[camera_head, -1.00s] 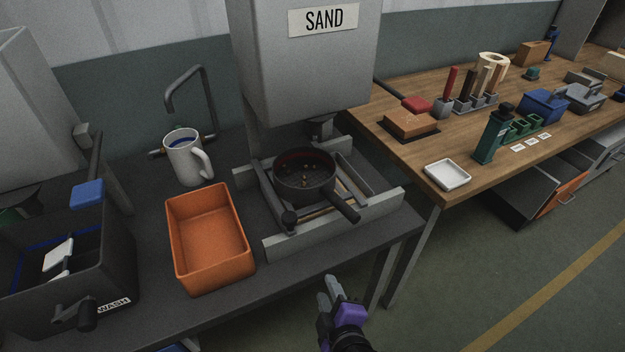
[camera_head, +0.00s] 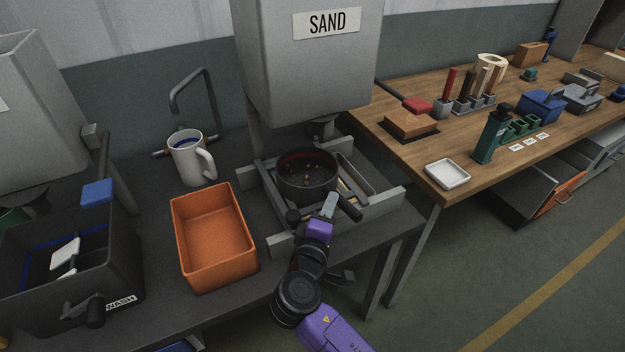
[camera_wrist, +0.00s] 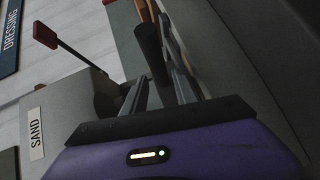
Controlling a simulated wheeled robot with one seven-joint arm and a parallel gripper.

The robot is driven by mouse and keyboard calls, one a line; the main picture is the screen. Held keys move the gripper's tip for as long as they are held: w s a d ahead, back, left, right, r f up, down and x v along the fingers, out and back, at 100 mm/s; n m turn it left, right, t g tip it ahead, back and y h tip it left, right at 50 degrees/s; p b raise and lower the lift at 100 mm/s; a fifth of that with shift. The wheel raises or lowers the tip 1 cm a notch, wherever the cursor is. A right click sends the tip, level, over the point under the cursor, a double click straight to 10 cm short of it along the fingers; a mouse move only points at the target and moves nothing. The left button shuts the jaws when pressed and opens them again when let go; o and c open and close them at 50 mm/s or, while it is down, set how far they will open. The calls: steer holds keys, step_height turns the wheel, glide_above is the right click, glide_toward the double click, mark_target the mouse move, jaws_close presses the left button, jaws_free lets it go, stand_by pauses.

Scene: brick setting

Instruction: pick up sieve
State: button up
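The sieve (camera_head: 307,180) is a dark round pan with small bits in it. It rests on the grey frame (camera_head: 390,200) under the hopper marked SAND, its dark handle pointing to the front right. My gripper (camera_head: 329,204) is at the handle, close to the pan, and covers part of it in the head view. In the wrist view a dark bar that looks like the handle (camera_wrist: 151,50) lies between the spread fingers of my gripper (camera_wrist: 162,85). The fingers look open; contact with the handle cannot be told.
The SAND hopper (camera_head: 305,70) hangs close above the sieve. An orange bin (camera_head: 214,270), a white mug (camera_head: 187,160) and a dark WASH tub (camera_head: 115,270) stand to the left. A wooden bench (camera_head: 400,155) with tools is at the right.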

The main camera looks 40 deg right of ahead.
mark_target(322, 188)
steer(key=shift+x, duration=1.45)
steer(key=shift+c, duration=0.4)
jaws_close()
